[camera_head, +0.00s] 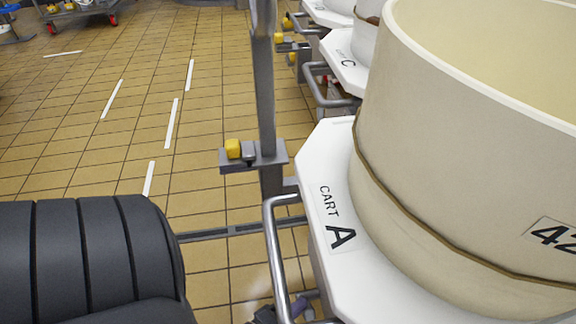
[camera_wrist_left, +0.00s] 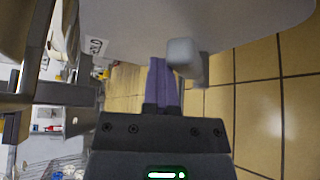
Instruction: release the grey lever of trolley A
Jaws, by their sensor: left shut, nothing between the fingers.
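Trolley A (camera_head: 312,180) is a white cart marked "CART A" with a tubular handle (camera_head: 275,250), at the right of the head view. A large beige vat stands on it. My left gripper (camera_head: 308,297) is low beside the handle, partly hidden. In the left wrist view its purple fingers (camera_wrist_left: 163,78) are shut and empty. A grey, blunt-ended piece (camera_wrist_left: 183,54) is close beside their tips; contact is unclear. My right gripper is not in view.
Cart C (camera_head: 343,66) stands behind trolley A. A grey upright post (camera_head: 265,80) rises beside the handle. The tiled floor (camera_head: 110,140) to the left is open, with white dashes. More equipment stands at the far left.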

